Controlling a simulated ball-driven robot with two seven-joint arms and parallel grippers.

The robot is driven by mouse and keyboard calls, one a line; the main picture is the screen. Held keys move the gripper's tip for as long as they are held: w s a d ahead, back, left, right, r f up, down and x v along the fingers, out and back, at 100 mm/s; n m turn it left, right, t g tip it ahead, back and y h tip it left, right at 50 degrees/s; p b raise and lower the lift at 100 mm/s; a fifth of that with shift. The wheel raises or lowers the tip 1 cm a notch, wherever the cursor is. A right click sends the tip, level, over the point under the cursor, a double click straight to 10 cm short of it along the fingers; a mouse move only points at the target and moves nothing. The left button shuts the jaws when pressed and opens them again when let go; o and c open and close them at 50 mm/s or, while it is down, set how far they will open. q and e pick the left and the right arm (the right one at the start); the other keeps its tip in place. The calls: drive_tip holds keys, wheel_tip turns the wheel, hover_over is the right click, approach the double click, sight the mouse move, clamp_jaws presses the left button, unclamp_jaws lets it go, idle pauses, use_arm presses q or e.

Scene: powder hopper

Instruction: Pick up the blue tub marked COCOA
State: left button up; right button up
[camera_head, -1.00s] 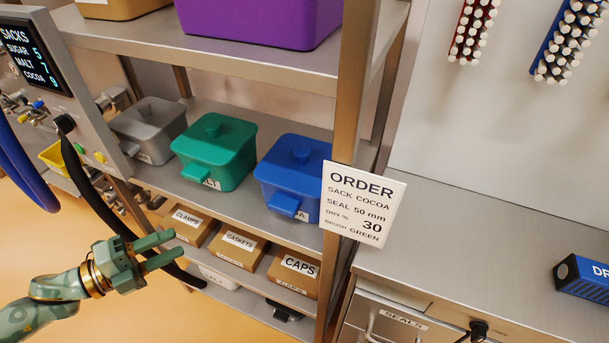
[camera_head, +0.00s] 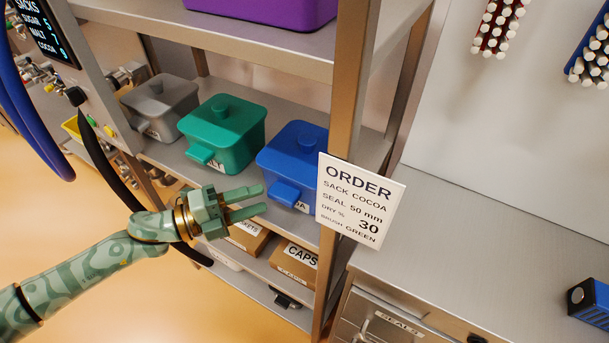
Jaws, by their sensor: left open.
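The blue tub (camera_head: 290,160) with a knobbed lid and a front handle sits on the middle shelf, at the right end of a row of tubs. My right gripper is not in view.
A green tub (camera_head: 225,135) and a grey tub (camera_head: 160,105) stand left of the blue one. The order card (camera_head: 358,200) hangs by the shelf post (camera_head: 345,100), overlapping the blue tub's right side. Cardboard boxes (camera_head: 293,264) sit on the shelf below. A steel counter (camera_head: 480,240) lies right.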

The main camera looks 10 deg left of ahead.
sight(269, 196)
use_arm(q)
drive_tip(key=x, duration=0.4)
drive_tip(key=shift+w, duration=0.1)
drive_tip(key=shift+c, duration=0.3)
clamp_jaws()
